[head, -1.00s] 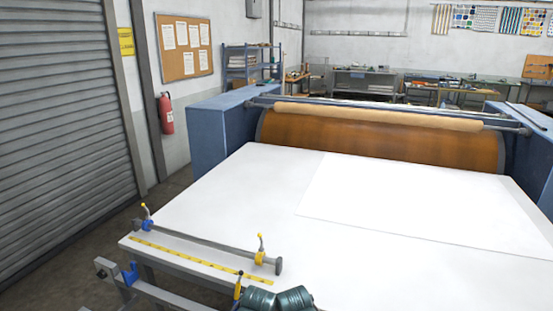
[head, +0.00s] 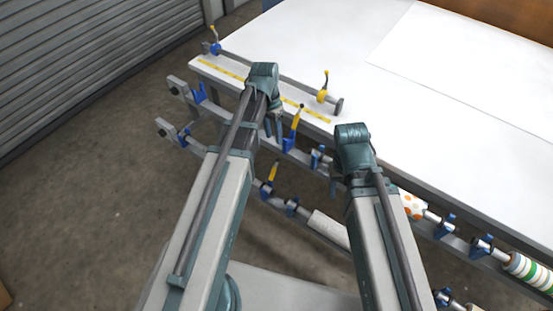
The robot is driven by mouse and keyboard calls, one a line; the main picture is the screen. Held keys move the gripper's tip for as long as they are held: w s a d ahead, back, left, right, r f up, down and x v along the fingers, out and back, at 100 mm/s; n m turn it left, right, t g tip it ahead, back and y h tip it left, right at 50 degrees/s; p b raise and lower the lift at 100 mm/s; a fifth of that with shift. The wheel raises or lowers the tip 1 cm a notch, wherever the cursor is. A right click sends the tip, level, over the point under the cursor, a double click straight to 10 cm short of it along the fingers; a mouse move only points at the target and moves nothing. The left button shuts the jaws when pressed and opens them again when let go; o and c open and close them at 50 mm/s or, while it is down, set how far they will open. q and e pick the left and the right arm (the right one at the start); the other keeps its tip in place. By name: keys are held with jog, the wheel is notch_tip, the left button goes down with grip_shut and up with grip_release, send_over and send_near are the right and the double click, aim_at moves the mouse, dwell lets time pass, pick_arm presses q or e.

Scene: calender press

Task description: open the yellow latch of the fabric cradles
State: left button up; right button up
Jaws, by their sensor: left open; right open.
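Two rails with blue cradles run along the table's front edge. On the upper rail, a yellow latch (head: 296,124) stands upright on a blue base beside my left gripper (head: 275,122). A second yellow latch (head: 272,171) stands on the lower rail. Blue cradles also show on the upper rail (head: 318,157) and lower rail (head: 291,206). My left gripper is open, left of the upper latch, with a small gap showing between them; depth is unclear. My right gripper (head: 335,180) is open and partly hidden by its wrist, near the upper rail. My arms hide parts of both rails.
A dotted roll (head: 413,206), a striped roll (head: 528,271) and a white roll (head: 328,228) lie on the rails. Floor is free at left.

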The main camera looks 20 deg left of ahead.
aim_at(275, 169)
pick_arm(q)
jog(key=f+b, duration=0.9)
jog(key=d+f+b, duration=0.1)
jog(key=f+b, duration=0.3)
jog(key=shift+s+f+b, duration=0.25)
jog(key=shift+f+b, duration=0.15)
pick_arm(e)
notch_tip(275, 169, down, 14)
jog(key=shift+r, duration=0.1)
jog(key=shift+r, duration=0.1)
pick_arm(q)
grip_shut()
dwell(0.5)
